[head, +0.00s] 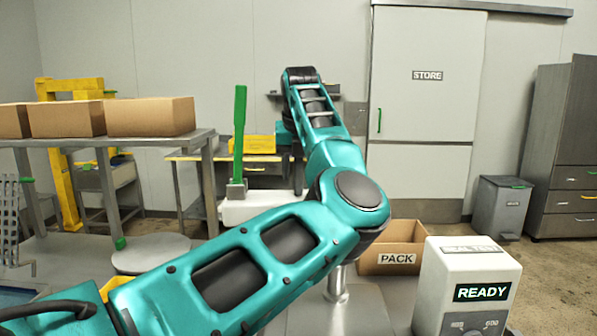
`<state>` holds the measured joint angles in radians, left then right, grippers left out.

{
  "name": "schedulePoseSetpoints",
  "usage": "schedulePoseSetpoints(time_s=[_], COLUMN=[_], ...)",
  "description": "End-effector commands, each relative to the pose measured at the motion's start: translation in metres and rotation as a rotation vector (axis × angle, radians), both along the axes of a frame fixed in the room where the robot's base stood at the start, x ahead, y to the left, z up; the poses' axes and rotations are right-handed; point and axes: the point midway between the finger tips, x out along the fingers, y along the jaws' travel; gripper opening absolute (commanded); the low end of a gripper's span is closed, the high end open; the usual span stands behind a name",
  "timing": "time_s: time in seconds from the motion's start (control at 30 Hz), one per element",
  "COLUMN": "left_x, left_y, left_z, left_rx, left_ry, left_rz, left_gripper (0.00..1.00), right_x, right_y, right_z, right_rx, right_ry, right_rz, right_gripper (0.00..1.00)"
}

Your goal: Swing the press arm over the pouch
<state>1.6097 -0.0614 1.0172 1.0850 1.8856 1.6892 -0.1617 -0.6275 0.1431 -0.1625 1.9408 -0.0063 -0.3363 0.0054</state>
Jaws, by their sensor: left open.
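A green upright bar (239,132) rises from a small grey block (236,188) on a white body (262,207). This looks like the press arm's handle, but I cannot be sure. My teal left arm crosses the foreground and bends upward. My left gripper (292,155) hangs from its far end, right of the green bar and apart from it. It is open, mostly hidden behind my arm. The white tester (471,262) at lower right shows READY on its display. I see no pouch; my arm covers much of the work surface. My right gripper is not in view.
A cardboard PACK box (398,262) stands right of my elbow. A round grey plate (151,253) lies at left. Cartons (150,116) sit on a grey table (180,139). A grey bin (501,207) and cabinet (566,170) stand at right, near the STORE door (428,130).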

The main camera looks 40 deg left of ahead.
Motion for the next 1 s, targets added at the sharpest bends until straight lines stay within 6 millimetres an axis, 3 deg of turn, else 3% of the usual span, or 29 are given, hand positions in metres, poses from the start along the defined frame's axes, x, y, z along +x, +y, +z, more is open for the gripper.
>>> schedulePoseSetpoints(time_s=[0.13,0.43,0.9,1.0], left_x=[0.0026,0.0033,0.0032,0.0032], left_y=[0.0026,0.0031,0.0029,0.0029], left_z=[-0.0095,-0.0111,-0.0107,-0.0106], left_rx=[-0.001,-0.001,-0.001,-0.001], left_ry=[0.001,-0.001,-0.001,-0.001], left_rz=[0.0,0.0,0.0,0.0], left_gripper=[0.47,0.47,0.02,0.0], right_x=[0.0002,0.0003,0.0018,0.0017], right_y=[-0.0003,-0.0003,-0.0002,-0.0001], right_z=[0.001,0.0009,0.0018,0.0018], right_rx=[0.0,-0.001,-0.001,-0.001], right_ry=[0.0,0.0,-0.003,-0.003], right_rz=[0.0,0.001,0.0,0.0], right_gripper=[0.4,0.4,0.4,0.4])
